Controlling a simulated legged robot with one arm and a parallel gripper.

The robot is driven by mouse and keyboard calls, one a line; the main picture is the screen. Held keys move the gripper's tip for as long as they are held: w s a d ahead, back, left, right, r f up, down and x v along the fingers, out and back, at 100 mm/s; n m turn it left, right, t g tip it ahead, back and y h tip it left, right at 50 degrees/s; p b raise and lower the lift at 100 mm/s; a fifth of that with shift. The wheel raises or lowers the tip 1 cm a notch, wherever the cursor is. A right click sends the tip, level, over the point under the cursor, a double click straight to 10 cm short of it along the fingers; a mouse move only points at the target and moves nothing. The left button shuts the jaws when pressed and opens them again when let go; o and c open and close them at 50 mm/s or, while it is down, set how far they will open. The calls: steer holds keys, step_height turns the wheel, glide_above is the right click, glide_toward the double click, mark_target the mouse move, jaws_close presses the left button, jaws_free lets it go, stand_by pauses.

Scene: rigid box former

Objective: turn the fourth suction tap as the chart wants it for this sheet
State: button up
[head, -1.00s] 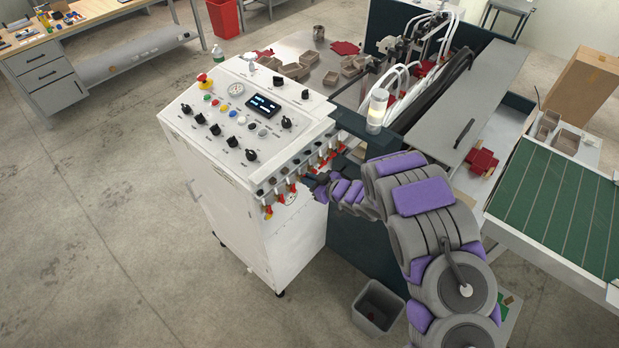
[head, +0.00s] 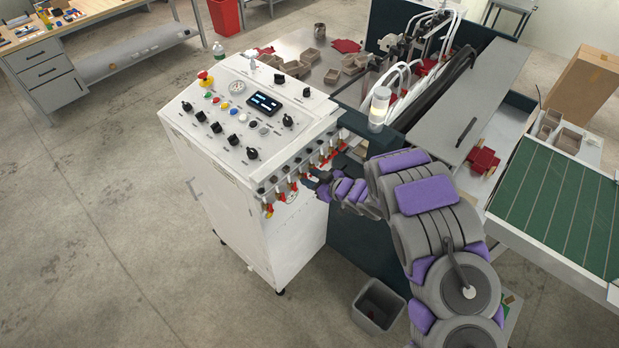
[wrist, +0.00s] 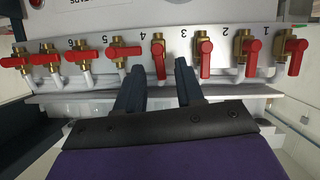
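The fourth suction tap (wrist: 158,55) is in the middle of the wrist view, under an upside-down 4. It has a brass body and a red lever hanging down. My gripper (wrist: 158,68) is open, its dark fingers on either side of that lever's lower end; contact cannot be told. The levers of the third (wrist: 203,58), second (wrist: 250,57) and first (wrist: 295,57) taps also point down. The fifth tap (wrist: 122,52) and those left of it have levers lying sideways. In the head view my gripper (head: 318,180) is at the tap row; the fourth tap there is hard to make out.
The taps sit along the edge of the white control cabinet (head: 250,125), which has knobs and a lit display (head: 263,102). A ledge (wrist: 60,106) runs below the taps. A grey bin (head: 379,305) stands on the floor below my arm. No readable chart shows.

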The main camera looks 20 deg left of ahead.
steer(key=b+v, duration=0.2)
steer(key=v, duration=1.4)
steer(key=shift+r+b, duration=0.15)
steer(key=shift+b, duration=0.2)
step_height(320, 180, down, 6)
steer(key=t+y+b, duration=0.1)
steer(key=y+b, duration=0.3)
steer(key=b, duration=1.8)
steer(key=x, duration=0.5)
steer(key=b+x, duration=0.1)
steer(key=x, duration=1)
steer(key=shift+w+b, duration=0.4)
jaws_close()
